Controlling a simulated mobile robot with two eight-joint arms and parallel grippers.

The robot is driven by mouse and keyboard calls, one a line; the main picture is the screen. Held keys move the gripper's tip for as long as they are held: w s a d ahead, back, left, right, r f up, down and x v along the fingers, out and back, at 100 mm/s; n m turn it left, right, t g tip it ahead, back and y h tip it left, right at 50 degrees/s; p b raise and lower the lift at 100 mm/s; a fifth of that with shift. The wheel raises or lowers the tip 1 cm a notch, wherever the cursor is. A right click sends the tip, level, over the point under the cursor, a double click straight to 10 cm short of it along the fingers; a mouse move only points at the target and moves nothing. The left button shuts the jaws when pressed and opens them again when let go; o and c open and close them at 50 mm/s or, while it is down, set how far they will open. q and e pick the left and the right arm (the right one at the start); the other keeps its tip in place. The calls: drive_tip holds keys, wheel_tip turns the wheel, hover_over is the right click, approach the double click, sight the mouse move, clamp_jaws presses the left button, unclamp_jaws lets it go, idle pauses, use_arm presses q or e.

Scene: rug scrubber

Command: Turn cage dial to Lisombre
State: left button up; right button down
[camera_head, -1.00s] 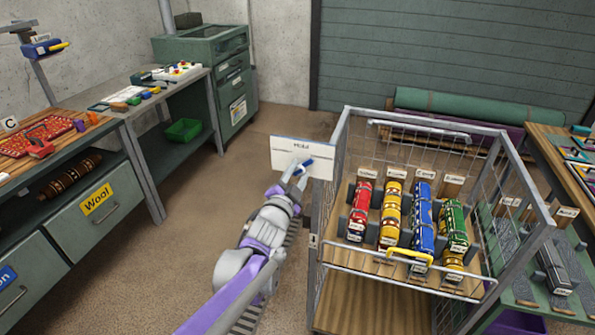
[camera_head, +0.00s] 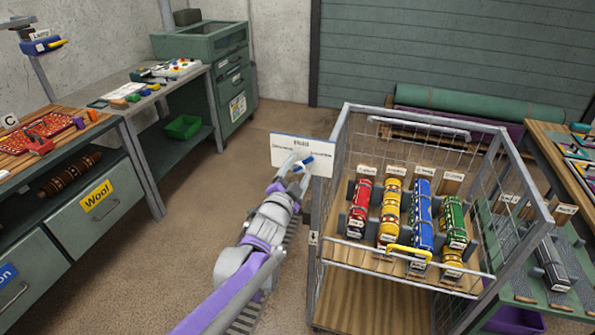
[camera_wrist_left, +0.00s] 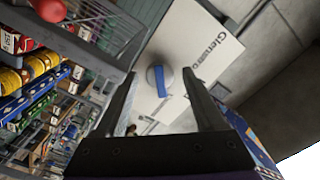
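The cage dial is a round grey knob with a blue pointer (camera_head: 305,161) on a white label plate (camera_head: 284,143) at the cage's left front post. The plate has a heading reading Hold and smaller side labels, too small to read surely in the head view. In the left wrist view the dial (camera_wrist_left: 159,79) shows ahead of my left gripper (camera_wrist_left: 160,92), with a side label like "Glensaro" on the plate (camera_wrist_left: 190,35). The gripper's fingers are apart, one on each side of the dial; contact is not clear. My left gripper (camera_head: 296,172) partly covers the dial from the head. My right gripper is out of view.
A workbench (camera_head: 122,112) stands left, and a table with grey rollers (camera_head: 535,305) stands right. Floor (camera_head: 165,265) is clear left of my arm.

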use_arm(q)
drive_tip(key=b+v, duration=0.1)
drive_tip(key=v, duration=0.9)
drive_tip(key=shift+s+a, duration=0.15)
drive_tip(key=shift+s, duration=0.25)
drive_tip(key=s+a+f+n+g+y, duration=0.55)
drive_tip(key=s+a+f+n, duration=0.35)
drive_tip(key=s+a, duration=0.25)
drive_tip(key=s+a+f+n+g, duration=0.1)
drive_tip(key=s+f+n+g, duration=0.1)
drive_tip(key=s, duration=0.6)
drive_tip(key=s+a+f+n+g, duration=0.2)
drive_tip(key=s+f+g, duration=0.2)
drive_tip(key=s+f, duration=0.3)
drive_tip(key=shift+s+f+n+p, duration=0.25)
drive_tip(key=shift+s+n+p, duration=0.05)
drive_tip(key=shift+s+n, duration=0.15)
